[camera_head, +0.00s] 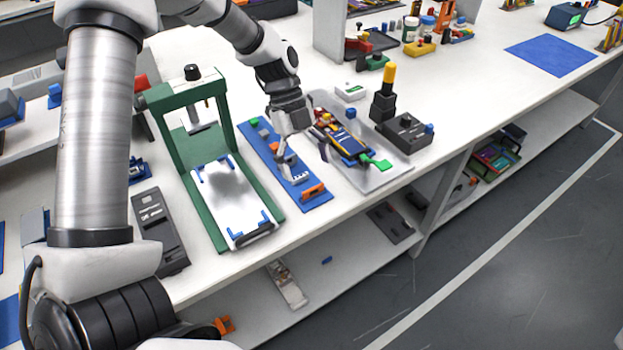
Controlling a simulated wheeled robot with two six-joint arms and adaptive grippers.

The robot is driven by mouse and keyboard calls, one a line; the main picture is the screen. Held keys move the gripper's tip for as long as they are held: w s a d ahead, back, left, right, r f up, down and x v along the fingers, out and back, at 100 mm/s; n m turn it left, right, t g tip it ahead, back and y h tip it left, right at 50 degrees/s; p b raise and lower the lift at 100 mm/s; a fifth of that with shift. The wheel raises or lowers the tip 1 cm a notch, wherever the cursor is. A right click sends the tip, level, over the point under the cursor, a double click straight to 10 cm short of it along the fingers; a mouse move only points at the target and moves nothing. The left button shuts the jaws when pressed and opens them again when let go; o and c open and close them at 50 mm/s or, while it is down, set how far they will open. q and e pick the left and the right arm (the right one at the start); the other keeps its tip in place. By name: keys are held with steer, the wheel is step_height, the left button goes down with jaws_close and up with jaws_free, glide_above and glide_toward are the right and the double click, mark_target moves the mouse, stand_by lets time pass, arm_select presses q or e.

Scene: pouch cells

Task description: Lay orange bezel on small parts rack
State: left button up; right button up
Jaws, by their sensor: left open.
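The small parts rack (256,143) looks to be the long blue strip on the white bench, with a green piece (254,122) at its far end and a pale grey part (297,175) near its middle. An orange piece (313,192), which looks like the orange bezel, lies at the near end of the blue strip. My left gripper (303,158) is open above the strip's right edge, with its fingers pointing down. The orange piece is apart from the fingers, nearer the bench edge. The gripper hides part of the strip. My right gripper is not in view.
A green press frame (168,152) with a white plate stands left of the strip. A grey tray (381,181) with a dark device and a green piece lies right. A dark box (407,133) and a yellow-topped post (388,80) stand beyond. Open bench lies farther right.

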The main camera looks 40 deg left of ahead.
arm_select(q)
steer(key=v, duration=0.7)
steer(key=shift+r, duration=0.15)
stand_by(0.3)
